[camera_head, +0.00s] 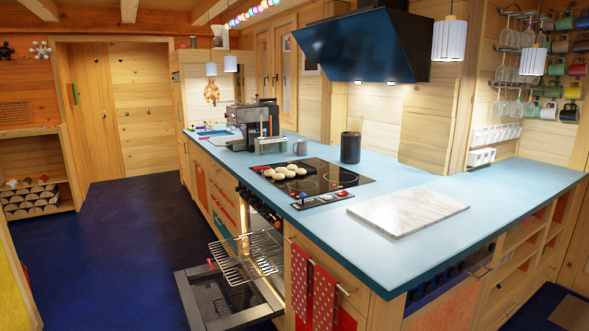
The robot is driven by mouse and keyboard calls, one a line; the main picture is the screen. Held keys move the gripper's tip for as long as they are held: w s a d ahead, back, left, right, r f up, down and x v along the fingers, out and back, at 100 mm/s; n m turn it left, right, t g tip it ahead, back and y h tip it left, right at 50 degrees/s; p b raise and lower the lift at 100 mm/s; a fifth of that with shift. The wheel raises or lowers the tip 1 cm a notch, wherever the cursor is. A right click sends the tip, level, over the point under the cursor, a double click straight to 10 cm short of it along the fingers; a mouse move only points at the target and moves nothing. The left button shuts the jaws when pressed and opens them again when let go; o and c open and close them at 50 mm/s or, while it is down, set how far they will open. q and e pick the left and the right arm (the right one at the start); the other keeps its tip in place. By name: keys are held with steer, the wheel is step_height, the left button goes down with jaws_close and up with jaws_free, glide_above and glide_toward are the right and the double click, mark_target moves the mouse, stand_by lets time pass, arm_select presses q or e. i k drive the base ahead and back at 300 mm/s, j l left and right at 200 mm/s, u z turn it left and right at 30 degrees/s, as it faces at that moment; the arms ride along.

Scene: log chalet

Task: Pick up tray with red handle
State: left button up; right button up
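A dark tray (268,173) with several pale round buns (289,171) lies at the left end of the black cooktop (335,172) on the blue counter. A small reddish patch shows at the tray's near left end; it is too small to tell whether it is a handle. Neither of my grippers is in view, and nothing is seen touching the tray.
The oven door (225,300) hangs open below the counter, with a wire rack (247,257) pulled out. A control panel (322,198), black canister (351,147), marble board (408,212) and coffee machine (254,125) stand on the counter. The blue floor (120,240) at left is clear.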

mark_target(290, 171)
steer(key=i+j+z, duration=0.25)
steer(key=i+j, duration=0.4)
steer(key=i+j+z, duration=0.25)
steer(key=i+j, duration=0.4)
steer(key=j, duration=0.15)
